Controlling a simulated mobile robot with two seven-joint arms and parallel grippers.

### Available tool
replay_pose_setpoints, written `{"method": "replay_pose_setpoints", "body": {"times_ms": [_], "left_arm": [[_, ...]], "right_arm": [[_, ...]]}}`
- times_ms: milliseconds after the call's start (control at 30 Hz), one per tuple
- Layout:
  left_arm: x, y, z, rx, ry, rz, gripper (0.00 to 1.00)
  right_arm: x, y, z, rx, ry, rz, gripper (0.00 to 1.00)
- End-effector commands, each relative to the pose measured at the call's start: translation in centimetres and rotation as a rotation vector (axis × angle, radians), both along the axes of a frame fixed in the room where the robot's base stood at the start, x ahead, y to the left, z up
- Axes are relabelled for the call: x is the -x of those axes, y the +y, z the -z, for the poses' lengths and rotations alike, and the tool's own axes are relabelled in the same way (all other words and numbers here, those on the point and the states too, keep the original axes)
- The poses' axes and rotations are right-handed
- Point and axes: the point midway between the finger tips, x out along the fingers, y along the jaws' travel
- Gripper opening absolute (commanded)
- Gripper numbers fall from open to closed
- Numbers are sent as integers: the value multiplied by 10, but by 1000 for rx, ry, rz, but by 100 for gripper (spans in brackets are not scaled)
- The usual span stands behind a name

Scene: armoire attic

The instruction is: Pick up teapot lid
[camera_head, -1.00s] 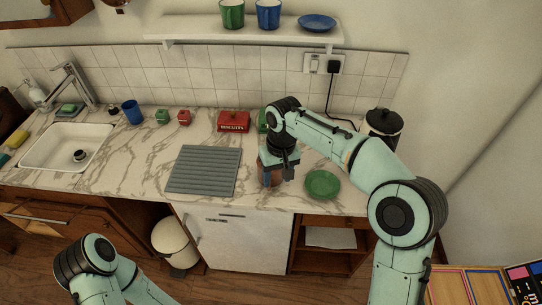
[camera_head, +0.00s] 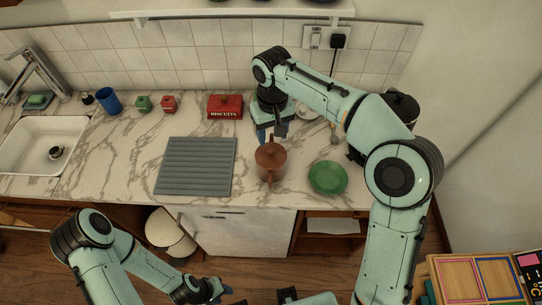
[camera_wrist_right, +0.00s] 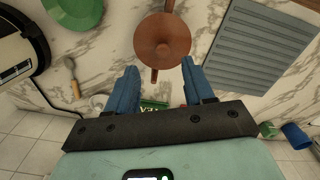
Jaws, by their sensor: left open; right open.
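A brown teapot (camera_head: 270,168) stands on the marble counter, with its round brown lid (camera_head: 270,153) seated on top. The lid (camera_wrist_right: 163,36) also shows in the right wrist view, with a small knob near its middle. My right gripper (camera_head: 272,133) is open and empty, just behind the teapot, toward the wall. In the right wrist view its two blue fingers (camera_wrist_right: 160,70) are spread, with the teapot beyond their tips. My left gripper (camera_head: 222,291) is low at the bottom edge, away from the counter and partly cut off.
A green plate (camera_head: 327,177) lies right of the teapot, and a grey ribbed mat (camera_head: 196,166) lies left. A red biscuit tin (camera_head: 225,106) stands behind. A green tea tin (camera_wrist_right: 155,104) is near my right fingers. A black-lidded container (camera_head: 402,107) stands behind my right arm.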

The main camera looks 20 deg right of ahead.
Motion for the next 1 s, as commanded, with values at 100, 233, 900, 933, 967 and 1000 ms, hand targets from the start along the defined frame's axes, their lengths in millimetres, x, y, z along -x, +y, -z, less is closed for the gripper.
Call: {"method": "replay_pose_setpoints", "body": {"times_ms": [100,233,900,933,967,1000], "left_arm": [[1,0,2,0,0,0,43],[3,0,5,0,2,0,43],[8,0,12,0,8,1,43],[8,0,12,0,8,1,43],[8,0,12,0,8,1,43],[8,0,12,0,8,1,43]], "right_arm": [[0,0,8,0,0,0,52],[2,1,20,1,2,-2,52],[4,4,60,0,-2,1,20],[4,4,60,0,-2,0,10],[4,4,60,0,-2,0,0],[4,4,60,0,-2,0,0]]}}
